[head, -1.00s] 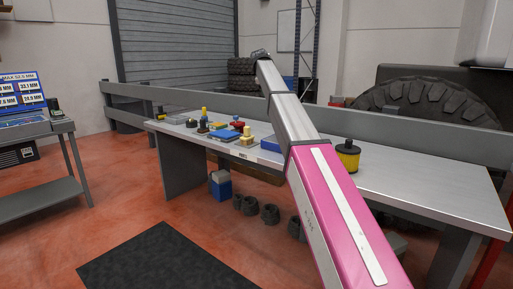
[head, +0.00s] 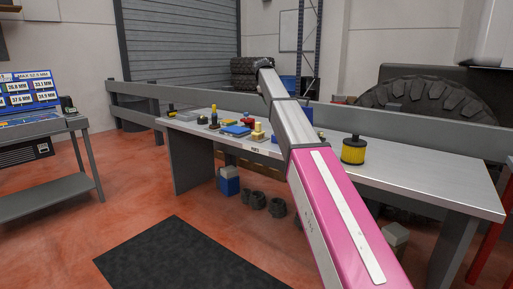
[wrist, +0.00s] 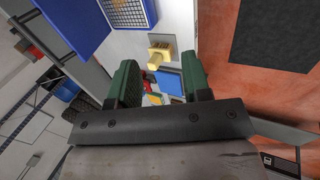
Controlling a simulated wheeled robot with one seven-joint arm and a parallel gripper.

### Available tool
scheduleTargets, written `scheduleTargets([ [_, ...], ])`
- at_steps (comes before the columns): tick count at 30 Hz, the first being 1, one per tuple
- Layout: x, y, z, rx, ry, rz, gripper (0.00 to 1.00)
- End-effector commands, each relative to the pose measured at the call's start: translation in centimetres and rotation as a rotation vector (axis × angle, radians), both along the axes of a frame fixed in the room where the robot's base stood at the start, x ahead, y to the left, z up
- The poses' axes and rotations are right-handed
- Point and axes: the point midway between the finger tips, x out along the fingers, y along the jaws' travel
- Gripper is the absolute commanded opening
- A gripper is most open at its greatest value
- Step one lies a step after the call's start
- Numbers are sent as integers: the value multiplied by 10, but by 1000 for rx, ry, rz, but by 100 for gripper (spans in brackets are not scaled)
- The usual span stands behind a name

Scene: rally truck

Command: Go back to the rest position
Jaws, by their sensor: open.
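My gripper shows in the wrist view (wrist: 160,82) with its two green fingers apart and nothing between them. Beyond the fingers lie the workbench top and several small items, including a yellow part (wrist: 160,55). In the head view my pink and grey arm reaches out over the workbench (head: 425,185). My gripper is hidden behind the arm's far end in that view.
A yellow filter with a black top (head: 353,150) stands on the bench, right of my arm. Coloured parts, among them a blue block (head: 236,130), lie left of it. A side table with a screen (head: 30,92) stands left. A black mat (head: 190,258) lies on open floor.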

Motion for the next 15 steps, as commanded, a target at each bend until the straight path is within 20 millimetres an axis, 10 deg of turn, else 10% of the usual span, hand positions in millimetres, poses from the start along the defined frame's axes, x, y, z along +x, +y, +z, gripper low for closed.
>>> scheduleTargets([
  [15, -69, -36, -163, 93, 39, -143, 44],
])
